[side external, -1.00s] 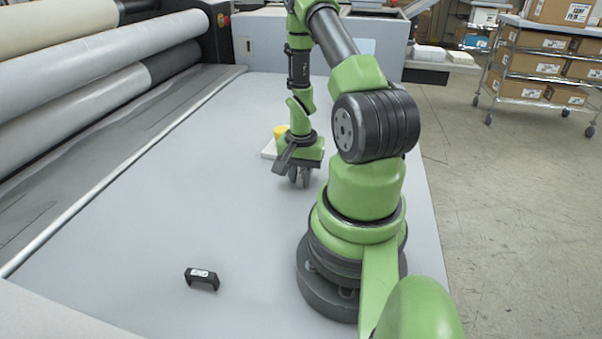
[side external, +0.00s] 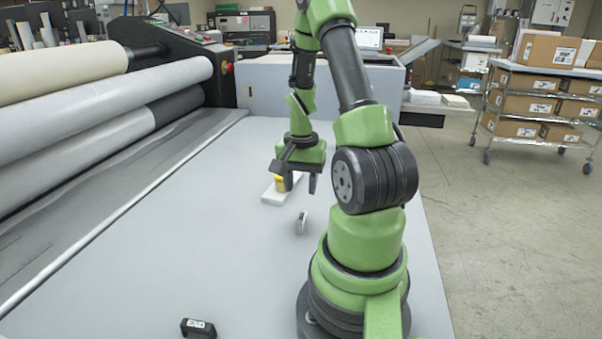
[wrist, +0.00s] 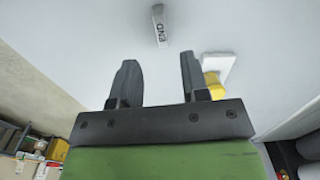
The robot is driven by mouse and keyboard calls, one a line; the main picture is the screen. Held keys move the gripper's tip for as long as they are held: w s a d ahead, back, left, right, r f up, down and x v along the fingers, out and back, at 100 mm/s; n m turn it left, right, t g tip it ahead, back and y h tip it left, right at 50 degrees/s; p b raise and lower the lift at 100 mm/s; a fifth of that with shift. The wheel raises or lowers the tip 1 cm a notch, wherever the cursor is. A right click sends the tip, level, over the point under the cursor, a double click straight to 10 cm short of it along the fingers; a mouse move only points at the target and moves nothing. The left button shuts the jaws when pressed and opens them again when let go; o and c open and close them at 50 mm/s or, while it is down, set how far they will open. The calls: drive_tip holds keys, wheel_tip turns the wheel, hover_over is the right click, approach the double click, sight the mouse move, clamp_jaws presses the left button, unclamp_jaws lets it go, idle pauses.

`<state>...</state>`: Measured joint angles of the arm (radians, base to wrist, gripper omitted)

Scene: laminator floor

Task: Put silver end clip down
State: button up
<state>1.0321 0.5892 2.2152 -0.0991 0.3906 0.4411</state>
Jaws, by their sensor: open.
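The silver end clip (side external: 301,222) is a small grey piece on the pale table, just in front of and below my gripper in the side view. My gripper (side external: 300,184) is open and points down above the table. In the wrist view its two fingers (wrist: 158,75) are apart with nothing between them, and the clip is clear of both.
A black handle-like piece (side external: 198,328) lies at the front left. Laminator rollers (side external: 105,80) run along the left. The middle-left table is bare.

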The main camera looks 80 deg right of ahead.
drive_tip(key=w+a+r+n+t+h, duration=0.1)
drive_tip(key=w+a+r+n, duration=0.2)
drive_tip(key=a+r, duration=0.25)
drive_tip(key=w+a+r+n+t, duration=0.2)
drive_tip(key=w+a+r, duration=0.15)
drive_tip(key=r, duration=0.35)
drive_tip(key=s+a+r+n+t+y, duration=0.1)
drive_tip(key=s+a+r+n+t, duration=0.1)
drive_tip(key=a+r+n, duration=0.2)
drive_tip(key=s+a+r+n+t+y, duration=0.2)
drive_tip(key=s+a+r+n, duration=0.1)
drive_tip(key=a, duration=0.8)
drive_tip(key=shift+a+r+n, duration=0.25)
drive_tip(key=shift+r+n, duration=0.45)
drive_tip(key=shift+n, duration=0.3)
